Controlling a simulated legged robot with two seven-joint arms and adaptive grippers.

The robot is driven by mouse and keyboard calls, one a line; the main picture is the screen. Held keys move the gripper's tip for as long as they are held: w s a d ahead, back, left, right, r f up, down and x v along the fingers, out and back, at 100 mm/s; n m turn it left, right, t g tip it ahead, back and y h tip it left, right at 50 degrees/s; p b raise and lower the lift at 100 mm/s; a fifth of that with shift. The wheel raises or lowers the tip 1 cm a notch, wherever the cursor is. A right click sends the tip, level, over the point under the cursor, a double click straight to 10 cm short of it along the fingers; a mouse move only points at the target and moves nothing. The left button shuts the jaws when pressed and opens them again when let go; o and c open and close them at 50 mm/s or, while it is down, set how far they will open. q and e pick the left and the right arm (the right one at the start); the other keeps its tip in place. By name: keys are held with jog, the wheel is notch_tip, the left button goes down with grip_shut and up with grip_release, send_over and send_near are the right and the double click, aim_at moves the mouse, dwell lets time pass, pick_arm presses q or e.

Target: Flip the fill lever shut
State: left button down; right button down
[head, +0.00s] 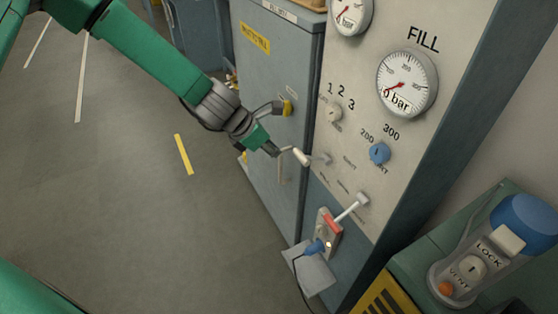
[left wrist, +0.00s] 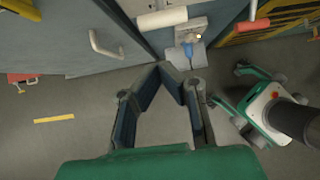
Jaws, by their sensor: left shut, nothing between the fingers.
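In the left wrist view the shut fingertips (left wrist: 173,72) lie below a pale handle (left wrist: 162,20). My right gripper is not in view.
The FILL gauge (head: 407,83) reads near zero. A blue knob (head: 379,153) sits right of the upper lever. A socket with a blue plug (head: 314,247) is below. A grey cabinet (head: 275,60) stands left of the panel, and a LOCK/VENT canister (head: 485,260) at lower right. The floor at left is clear.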

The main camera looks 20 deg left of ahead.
pick_arm(q)
jog(key=shift+s+d+r, duration=0.1)
jog(key=shift+s+r, duration=0.1)
jog(key=shift+r, duration=0.4)
jog(key=shift+s+d+r, duration=0.1)
jog(key=shift+s+r, duration=0.1)
jog(key=shift+r, duration=0.4)
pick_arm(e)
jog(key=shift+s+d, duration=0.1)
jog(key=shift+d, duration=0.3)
pick_arm(q)
jog(key=shift+w+a, duration=0.1)
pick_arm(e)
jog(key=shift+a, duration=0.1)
pick_arm(q)
jog(key=shift+a+f, duration=0.1)
jog(key=shift+a, duration=0.05)
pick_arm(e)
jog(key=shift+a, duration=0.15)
